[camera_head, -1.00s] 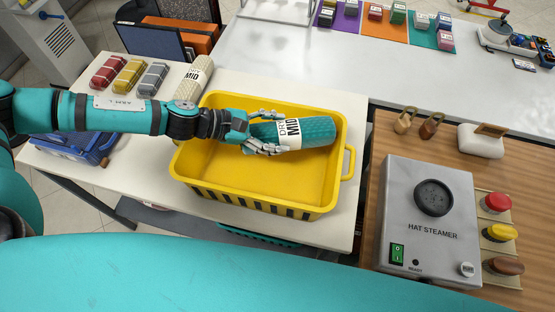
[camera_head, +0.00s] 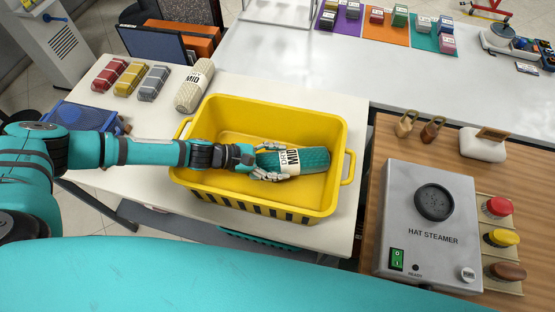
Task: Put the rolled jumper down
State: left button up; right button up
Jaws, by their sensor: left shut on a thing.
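The rolled jumper (camera_head: 314,161) is a teal knit roll with a white and cream paper band around it. It lies lengthwise from left to right inside the yellow crate (camera_head: 262,107), low between its walls. My left gripper (camera_head: 272,164) reaches in over the crate's left side and is shut on the jumper's left end, near the band. I cannot tell whether the jumper touches the crate floor. My right gripper is not in view.
A cream rolled knit (camera_head: 194,86) and several small folded bundles (camera_head: 129,77) lie behind the crate on the white table (camera_head: 340,226). A blue container (camera_head: 85,118) sits at the left. The hat steamer (camera_head: 430,232) stands on a wooden counter at the right.

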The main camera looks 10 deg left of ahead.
pick_arm(q)
jog(key=o, duration=1.4)
jog(key=shift+o, duration=0.7)
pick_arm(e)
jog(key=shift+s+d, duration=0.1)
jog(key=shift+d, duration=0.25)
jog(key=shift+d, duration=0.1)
pick_arm(q)
jog(key=shift+s+a+r, duration=0.1)
jog(key=shift+a, duration=0.25)
jog(key=b+v, duration=0.2)
jog(key=v, duration=0.5)
jog(key=shift+d, duration=0.1)
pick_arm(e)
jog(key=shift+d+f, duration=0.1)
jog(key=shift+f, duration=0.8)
pick_arm(q)
jog(key=shift+r, duration=0.1)
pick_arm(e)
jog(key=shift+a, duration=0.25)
